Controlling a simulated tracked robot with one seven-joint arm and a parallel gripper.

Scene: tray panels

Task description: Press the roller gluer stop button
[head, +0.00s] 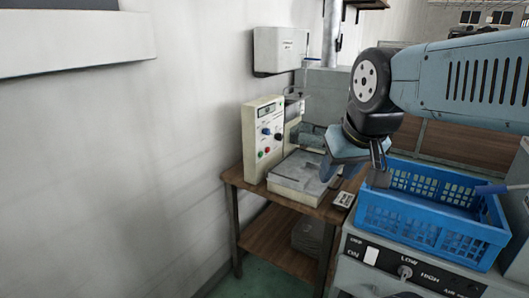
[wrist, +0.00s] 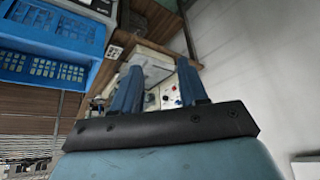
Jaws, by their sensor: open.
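The roller gluer (head: 297,180) stands on a wooden table, its cream control panel (head: 257,162) upright at its left. The panel has a small display, a blue knob, a dark knob, a red button (head: 267,150) and a green button (head: 260,154). I cannot read which is labelled stop. My gripper (head: 352,165) is open and empty, right of the panel and apart from it, near the blue crate's left edge. In the wrist view, the panel's red button (wrist: 165,98) and blue knob (wrist: 178,102) show small between my gripper's fingers (wrist: 158,72).
The wooden table (head: 232,176) has a lower shelf. A blue crate (head: 420,222) sits at right on a grey machine with a knob (head: 404,271). A small white-and-black box (head: 343,199) lies at the table's right edge. A white wall (head: 120,170) borders the left; floor is free below it.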

